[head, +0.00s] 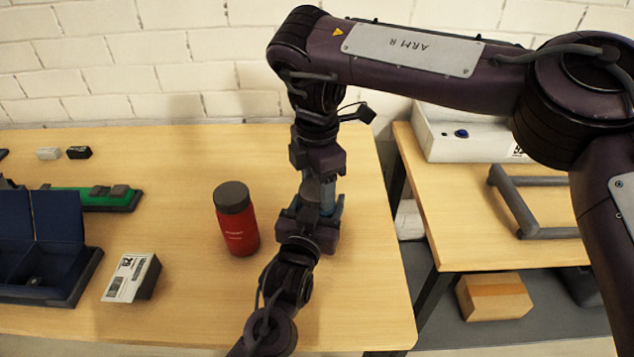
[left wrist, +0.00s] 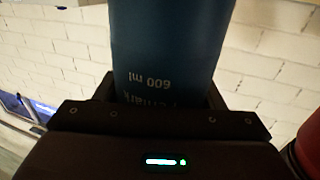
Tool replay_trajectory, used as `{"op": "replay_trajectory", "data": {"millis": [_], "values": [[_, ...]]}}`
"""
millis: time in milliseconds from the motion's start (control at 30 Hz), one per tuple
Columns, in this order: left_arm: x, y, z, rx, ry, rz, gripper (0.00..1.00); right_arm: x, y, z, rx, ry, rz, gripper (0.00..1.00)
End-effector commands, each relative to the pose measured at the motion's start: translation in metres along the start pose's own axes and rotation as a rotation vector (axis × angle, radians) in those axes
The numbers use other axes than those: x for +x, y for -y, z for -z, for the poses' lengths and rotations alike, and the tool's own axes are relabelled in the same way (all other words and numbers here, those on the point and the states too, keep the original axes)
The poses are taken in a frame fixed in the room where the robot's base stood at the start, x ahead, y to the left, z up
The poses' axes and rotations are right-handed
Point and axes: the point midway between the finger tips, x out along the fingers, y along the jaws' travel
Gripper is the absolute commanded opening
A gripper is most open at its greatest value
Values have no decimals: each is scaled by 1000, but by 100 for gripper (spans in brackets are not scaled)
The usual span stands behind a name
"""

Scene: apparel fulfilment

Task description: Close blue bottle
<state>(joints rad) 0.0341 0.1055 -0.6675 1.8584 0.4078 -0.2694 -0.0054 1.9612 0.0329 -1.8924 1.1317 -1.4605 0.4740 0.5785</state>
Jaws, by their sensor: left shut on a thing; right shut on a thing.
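The blue bottle (head: 327,198) stands upright near the right edge of the table, mostly hidden between my grippers. It fills the middle of the left wrist view (left wrist: 170,45), with "600 ml" printed on it upside down. My left gripper (head: 322,212) is shut around the bottle's body, low in the head view. My right gripper (head: 320,174) comes from above and is shut at the bottle's top, on what seems to be the cap. The cap itself is hidden by the fingers, so I cannot tell how it is seated.
A red bottle (head: 238,228) with a dark lid stands just left of my left gripper. A labelled box (head: 131,278), a blue open case (head: 42,240) and a green board (head: 85,198) lie further left. A second table (head: 470,225) stands right, across a gap.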

Motion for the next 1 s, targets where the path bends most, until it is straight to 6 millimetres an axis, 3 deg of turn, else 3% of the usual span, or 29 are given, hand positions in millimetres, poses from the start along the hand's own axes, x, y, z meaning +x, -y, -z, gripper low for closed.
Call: {"op": "replay_trajectory", "data": {"millis": [233,267,400,700,1000], "values": [[0,0,0,0,-1,0,0,0,0,-1,3,1,-2,32],[0,0,0,0,-1,0,0,0,0,-1,2,1,-2,62],[0,0,0,0,-1,0,0,0,0,-1,1,1,-1,80],[0,0,1,0,-1,0,0,-2,0,0,0,1,-1,81],[0,0,1,0,-2,0,0,-39,-1,0,-1,3,-3,81]]}}
